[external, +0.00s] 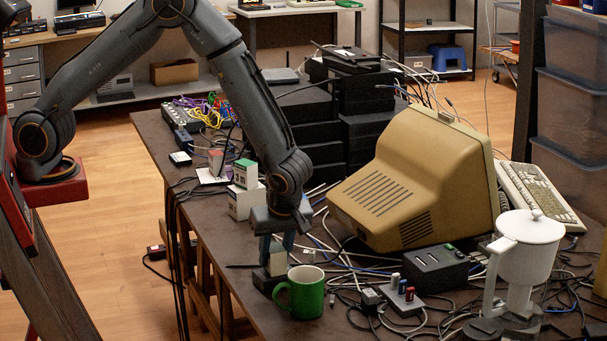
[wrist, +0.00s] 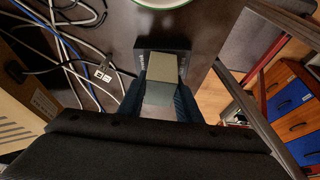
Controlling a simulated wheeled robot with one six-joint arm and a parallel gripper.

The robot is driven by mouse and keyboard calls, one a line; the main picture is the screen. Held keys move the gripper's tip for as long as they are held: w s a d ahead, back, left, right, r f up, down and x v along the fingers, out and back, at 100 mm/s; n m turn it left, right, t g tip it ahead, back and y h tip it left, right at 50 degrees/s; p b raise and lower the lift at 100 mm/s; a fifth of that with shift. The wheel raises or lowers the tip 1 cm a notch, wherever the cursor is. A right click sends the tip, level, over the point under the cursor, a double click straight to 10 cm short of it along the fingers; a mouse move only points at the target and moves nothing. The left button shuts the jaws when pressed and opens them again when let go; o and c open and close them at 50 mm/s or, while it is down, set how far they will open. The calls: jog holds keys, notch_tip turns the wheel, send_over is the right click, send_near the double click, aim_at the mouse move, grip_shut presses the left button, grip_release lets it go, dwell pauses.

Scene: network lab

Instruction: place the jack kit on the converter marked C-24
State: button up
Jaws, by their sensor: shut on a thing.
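My gripper (external: 278,250) points down near the table's front edge and is shut on a small pale box, the jack kit (external: 277,264). In the wrist view the jack kit (wrist: 162,88) sits between the two fingers. Directly beneath it is a small black box, a converter (external: 266,283), which also shows in the wrist view (wrist: 178,54) past the kit's far end. The converter's white lettering is too small to read, so I cannot confirm C-24. The kit is upright, at or just over the converter's top; I cannot tell if they touch.
A green mug (external: 305,292) stands close to the right of the converter. White-and-green boxes (external: 244,203) are stacked behind my gripper. A beige monitor (external: 415,185), a black box (external: 436,268), a white jug (external: 525,250) and loose cables crowd the right side.

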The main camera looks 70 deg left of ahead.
jog(key=o, duration=1.1)
jog(key=shift+f, duration=0.1)
jog(key=shift+r, duration=0.25)
jog(key=b+v, duration=0.3)
jog(key=v, duration=0.8)
jog(key=s+a+m+h, duration=0.4)
jog(key=s+a+m, duration=1.1)
jog(key=a+m, duration=0.3)
jog(key=shift+a+r+t, duration=0.35)
jog(key=shift+a+t, duration=0.05)
jog(key=shift+a, duration=0.15)
